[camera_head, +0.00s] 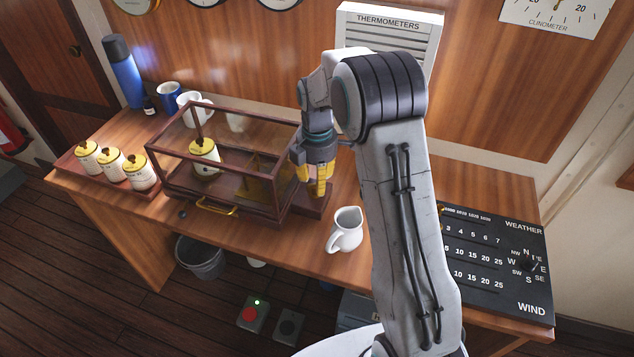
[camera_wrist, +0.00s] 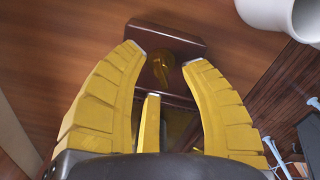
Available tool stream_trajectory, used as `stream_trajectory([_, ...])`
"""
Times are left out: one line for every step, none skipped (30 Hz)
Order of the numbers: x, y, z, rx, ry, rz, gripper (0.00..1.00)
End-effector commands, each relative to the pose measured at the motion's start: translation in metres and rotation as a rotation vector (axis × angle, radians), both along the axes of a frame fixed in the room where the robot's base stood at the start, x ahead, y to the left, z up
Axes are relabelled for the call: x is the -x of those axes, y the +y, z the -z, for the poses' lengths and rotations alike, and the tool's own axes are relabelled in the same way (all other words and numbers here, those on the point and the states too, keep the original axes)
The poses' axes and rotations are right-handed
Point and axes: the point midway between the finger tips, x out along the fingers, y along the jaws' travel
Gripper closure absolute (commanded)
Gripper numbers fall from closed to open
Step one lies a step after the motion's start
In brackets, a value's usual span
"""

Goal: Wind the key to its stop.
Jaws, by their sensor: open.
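A small brass piece, which looks like the key (camera_wrist: 163,68), stands on a dark wooden block (camera_wrist: 185,42) in the wrist view. In the head view this block (camera_head: 316,208) sits at the right end of a glass case with a wooden frame (camera_head: 170,172), and my gripper hides the key. My gripper (camera_head: 318,182) points down over the block. In the wrist view its yellow fingers (camera_wrist: 164,54) are spread, with the brass piece between their tips. I see no finger closed on it. I cannot tell how far the key is turned.
A white jug (camera_head: 346,230) stands on the desk just right of the block. A yellow-lidded jar (camera_head: 205,160) is inside the case, and similar jars (camera_head: 112,168) stand on a tray at left. A black weather board (camera_head: 500,262) lies at right. Mugs (camera_head: 170,97) stand behind.

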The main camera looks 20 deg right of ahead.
Motion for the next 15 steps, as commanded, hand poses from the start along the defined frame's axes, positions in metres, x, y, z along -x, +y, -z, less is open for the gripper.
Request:
stream_trajectory([0.001,0.0,0.005,0.0,0.004,0.0,0.59])
stream_trajectory([0.0,0.0,0.008,0.0,0.003,0.0,0.59])
stream_trajectory([0.0,0.0,0.01,0.0,0.002,0.0,0.59])
stream_trajectory([0.0,0.0,0.012,0.0,0.002,0.0,0.59])
stream_trajectory([0.0,0.0,0.014,0.0,0.002,0.0,0.59])
stream_trajectory([0.0,0.0,0.016,0.0,0.001,0.0,0.59])
stream_trajectory([0.0,0.0,0.017,0.0,0.001,0.0,0.59])
stream_trajectory([0.0,0.0,0.018,0.0,0.001,0.001,0.59])
stream_trajectory([0.0,0.0,0.019,0.0,0.001,0.001,0.59])
stream_trajectory([0.0,0.0,0.02,0.0,0.001,0.001,0.59])
stream_trajectory([0.0,0.0,0.02,0.0,0.001,0.001,0.59])
stream_trajectory([0.0,0.0,0.02,0.0,0.001,0.001,0.59])
stream_trajectory([0.0,0.0,0.02,0.0,0.001,0.001,0.59])
stream_trajectory([0.0,0.0,0.02,0.0,0.001,0.001,0.59])
stream_trajectory([0.0,0.0,0.02,0.0,0.001,0.001,0.59])
